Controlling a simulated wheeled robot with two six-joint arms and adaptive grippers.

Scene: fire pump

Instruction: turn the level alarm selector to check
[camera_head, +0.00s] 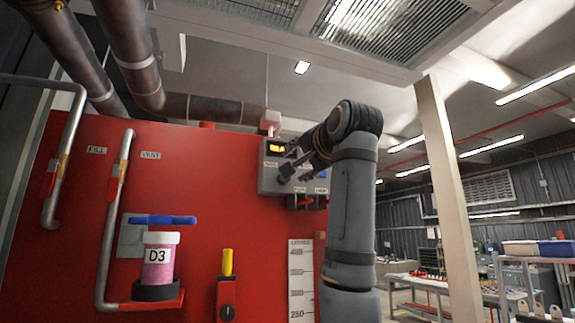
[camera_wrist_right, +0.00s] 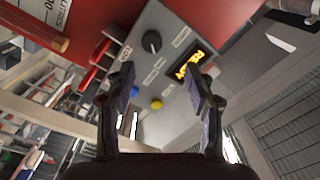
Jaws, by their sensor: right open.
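A grey control box (camera_head: 269,183) is on the red tank's upper right. In the right wrist view its panel (camera_wrist_right: 165,80) carries a black selector knob (camera_wrist_right: 151,41) with small labels, too blurred to read. A display with orange lettering (camera_wrist_right: 188,66) is beside the knob. My right gripper (camera_head: 291,168) is in front of the box in the head view and partly covers it. In the wrist view the right gripper (camera_wrist_right: 160,70) is open and empty, its fingers pointing at the panel, with the knob beyond the fingertips, apart from them. My left gripper is out of view.
Red levers (camera_wrist_right: 101,55), a blue button (camera_wrist_right: 134,91) and a yellow button (camera_wrist_right: 156,103) are near the knob. A pale post (camera_head: 450,190) stands right.

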